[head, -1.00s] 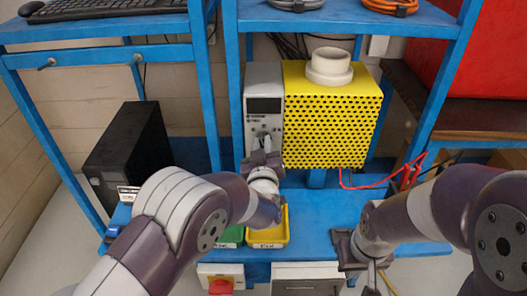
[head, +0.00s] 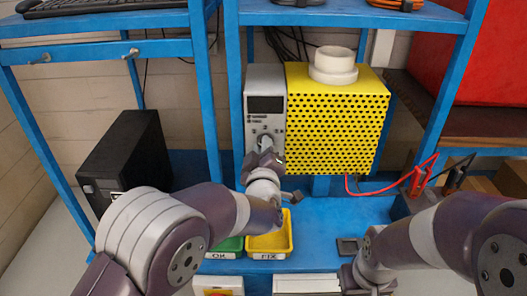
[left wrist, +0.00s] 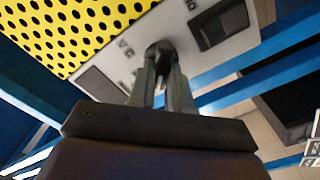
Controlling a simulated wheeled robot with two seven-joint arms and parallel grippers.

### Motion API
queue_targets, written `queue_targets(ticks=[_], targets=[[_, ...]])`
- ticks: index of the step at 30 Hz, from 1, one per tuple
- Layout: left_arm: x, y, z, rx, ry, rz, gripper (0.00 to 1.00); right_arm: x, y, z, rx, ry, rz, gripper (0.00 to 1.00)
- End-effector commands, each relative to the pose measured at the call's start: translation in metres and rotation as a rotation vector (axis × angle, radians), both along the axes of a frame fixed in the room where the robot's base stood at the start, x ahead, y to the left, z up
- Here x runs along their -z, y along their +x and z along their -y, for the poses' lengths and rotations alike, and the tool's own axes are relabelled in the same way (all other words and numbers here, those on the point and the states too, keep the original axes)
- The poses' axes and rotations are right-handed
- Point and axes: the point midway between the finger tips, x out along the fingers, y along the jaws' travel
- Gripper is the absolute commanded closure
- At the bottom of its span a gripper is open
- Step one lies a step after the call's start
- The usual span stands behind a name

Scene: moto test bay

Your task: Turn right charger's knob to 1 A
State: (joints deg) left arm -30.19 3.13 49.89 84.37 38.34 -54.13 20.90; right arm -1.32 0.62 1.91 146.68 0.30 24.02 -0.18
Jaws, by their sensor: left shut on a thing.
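The charger (head: 265,79) is a light grey unit with a dark display, standing left of the yellow perforated box. Its front panel also shows in the left wrist view (left wrist: 222,50). My left gripper (head: 263,157) is at the lower part of that panel. In the left wrist view its two fingers (left wrist: 163,82) are closed around the dark knob (left wrist: 158,50). The fingers cover part of the knob, and the scale marks are too small to read. My right gripper (head: 350,250) is low over the right of the blue bench, its fingers unclear.
The yellow perforated box (head: 335,125) carries a white round collar (head: 333,62). Red leads (head: 395,183) hang at its right. A yellow bin (head: 270,240) and a green bin (head: 229,245) stand below my left forearm. A black case (head: 127,157) stands at left.

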Motion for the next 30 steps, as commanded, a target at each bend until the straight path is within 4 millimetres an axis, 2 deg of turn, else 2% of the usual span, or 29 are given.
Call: queue_targets(ticks=[9, 10, 12, 23, 26, 30], targets=[[-0.004, 0.001, 0.000, -0.002, -0.007, 0.008, 1.00, 0.000, 0.000, 0.000, 0.000, 0.000, 0.000, 1.00], [-0.004, 0.001, 0.000, -0.002, -0.007, 0.008, 0.79, 0.000, 0.000, 0.000, 0.000, 0.000, 0.000, 1.00], [-0.004, 0.001, 0.000, -0.002, -0.007, 0.008, 0.56, 0.000, 0.000, 0.000, 0.000, 0.000, 0.000, 1.00], [-0.002, -0.002, 0.000, 0.000, -0.004, 0.003, 0.56, 0.000, 0.000, 0.000, 0.000, 0.000, 0.000, 1.00], [-0.001, -0.014, 0.001, 0.001, -0.004, 0.001, 0.56, 0.001, 0.000, 0.000, 0.000, 0.000, 0.000, 1.00], [-0.001, -0.046, 0.001, 0.002, -0.004, 0.002, 0.56, 0.002, 0.000, 0.000, 0.000, 0.000, 0.000, 1.00]])
